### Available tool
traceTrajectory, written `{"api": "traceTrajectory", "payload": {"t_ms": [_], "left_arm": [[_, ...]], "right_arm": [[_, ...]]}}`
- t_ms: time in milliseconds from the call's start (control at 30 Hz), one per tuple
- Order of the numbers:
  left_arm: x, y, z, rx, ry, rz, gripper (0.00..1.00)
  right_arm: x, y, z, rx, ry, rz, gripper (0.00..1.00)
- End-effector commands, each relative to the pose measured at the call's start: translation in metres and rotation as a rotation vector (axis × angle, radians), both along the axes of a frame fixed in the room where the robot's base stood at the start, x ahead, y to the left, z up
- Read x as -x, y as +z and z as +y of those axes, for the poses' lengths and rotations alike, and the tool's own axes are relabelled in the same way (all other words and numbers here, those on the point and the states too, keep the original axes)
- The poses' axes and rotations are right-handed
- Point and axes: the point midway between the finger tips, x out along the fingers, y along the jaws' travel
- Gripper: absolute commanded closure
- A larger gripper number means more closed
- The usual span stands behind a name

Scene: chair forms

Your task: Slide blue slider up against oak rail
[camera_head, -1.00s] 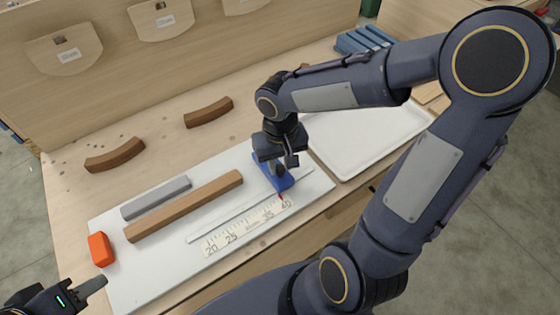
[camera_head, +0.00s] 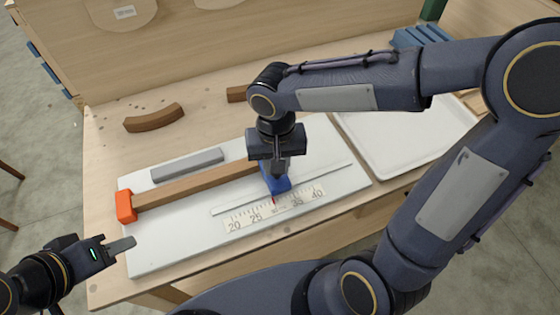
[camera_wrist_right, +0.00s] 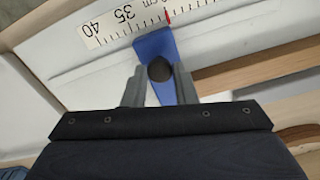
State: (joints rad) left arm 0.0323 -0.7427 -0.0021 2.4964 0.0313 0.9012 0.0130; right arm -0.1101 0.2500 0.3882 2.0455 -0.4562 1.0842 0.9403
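The blue slider (camera_head: 276,183) stands on the white board (camera_head: 165,250) near the scale. My right gripper (camera_head: 277,172) is over it. In the right wrist view its two fingers (camera_wrist_right: 160,82) are closed around the slider's dark knob (camera_wrist_right: 159,68). The oak rail (camera_head: 195,186) lies along the board between the orange block (camera_head: 125,205) and the slider. Its left end meets the orange block. Its right end is at the slider, partly hidden by my gripper; exact contact is hard to see. My left gripper (camera_head: 122,245) is off the board's front left side, with its finger opening unclear.
A grey bar (camera_head: 187,164) lies behind the rail. A printed scale (camera_head: 275,208) and a thin strip lie in front. A white tray (camera_head: 405,140) is at the right. Curved brown pieces (camera_head: 154,118) lie at the back.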

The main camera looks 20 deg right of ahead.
Motion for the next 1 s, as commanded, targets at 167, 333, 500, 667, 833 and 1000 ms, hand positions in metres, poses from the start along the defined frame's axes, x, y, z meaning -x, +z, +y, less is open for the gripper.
{"api": "traceTrajectory", "payload": {"t_ms": [167,333,500,667,833,1000], "left_arm": [[0.000,0.000,0.000,0.000,0.000,0.000,0.64],[0.000,0.000,0.000,0.000,0.000,0.000,0.64],[0.000,0.000,0.000,0.000,0.000,0.000,0.64],[0.000,0.001,0.000,0.000,0.000,0.000,0.64],[0.000,0.002,0.000,0.000,0.000,0.000,0.64],[0.000,0.002,0.000,0.000,0.000,0.000,0.64]], "right_arm": [[0.000,0.000,0.000,0.000,0.000,-0.001,0.54],[0.000,0.000,0.000,0.000,0.000,0.000,0.54],[-0.001,0.007,0.000,0.000,0.000,-0.003,0.54],[-0.001,0.032,0.000,-0.002,-0.001,-0.006,0.54],[-0.001,0.060,0.000,-0.001,-0.001,-0.005,0.54],[0.000,0.076,0.000,-0.001,0.001,-0.002,0.54]]}}
